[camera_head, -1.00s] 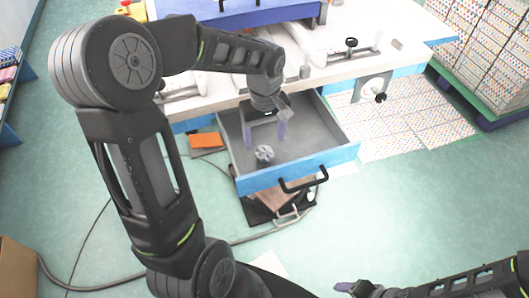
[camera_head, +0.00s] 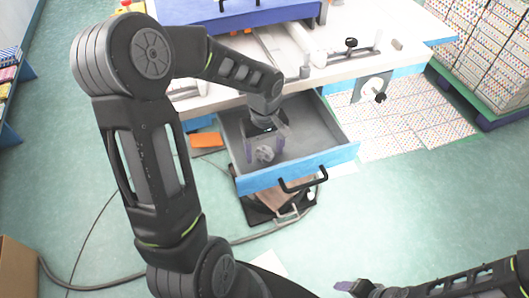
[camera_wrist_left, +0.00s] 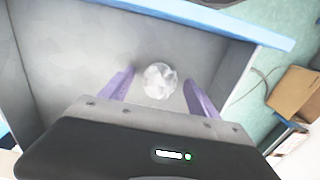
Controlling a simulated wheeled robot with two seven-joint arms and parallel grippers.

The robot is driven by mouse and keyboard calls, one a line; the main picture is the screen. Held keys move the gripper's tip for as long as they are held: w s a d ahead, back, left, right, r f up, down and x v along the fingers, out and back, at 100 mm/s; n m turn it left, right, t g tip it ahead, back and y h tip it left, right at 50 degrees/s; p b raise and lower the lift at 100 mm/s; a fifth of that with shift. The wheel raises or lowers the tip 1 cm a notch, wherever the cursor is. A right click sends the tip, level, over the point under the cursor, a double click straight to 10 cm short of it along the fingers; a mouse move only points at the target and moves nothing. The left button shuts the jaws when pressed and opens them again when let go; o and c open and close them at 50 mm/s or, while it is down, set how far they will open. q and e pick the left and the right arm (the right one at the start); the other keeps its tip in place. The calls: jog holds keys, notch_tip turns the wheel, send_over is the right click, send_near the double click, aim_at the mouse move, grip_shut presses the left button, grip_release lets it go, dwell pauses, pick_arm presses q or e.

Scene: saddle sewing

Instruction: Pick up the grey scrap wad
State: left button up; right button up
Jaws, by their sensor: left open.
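The grey scrap wad (camera_head: 264,154) is a crumpled ball on the floor of the open blue-fronted drawer (camera_head: 315,163). In the left wrist view the wad (camera_wrist_left: 160,81) shows whole, just beyond and between the two purple fingers. My left gripper (camera_head: 264,150) is open and reaches down into the drawer at the wad, one finger to each side. In the left wrist view the open gripper (camera_wrist_left: 159,88) shows gaps between both fingers and the wad. My right gripper (camera_head: 350,288) is partly visible at the bottom edge; its jaws cannot be made out.
The drawer's grey side walls and blue front with a black handle (camera_head: 305,183) surround the left gripper. The white worktable (camera_head: 345,68) stands above the drawer. An orange piece (camera_head: 207,140) lies left of the drawer. Open floor lies in front.

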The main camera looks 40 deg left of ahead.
aim_at(264, 149)
pick_arm(q)
jog(key=c, duration=1.4)
notch_tip(264, 149, up, 10)
dwell(0.7)
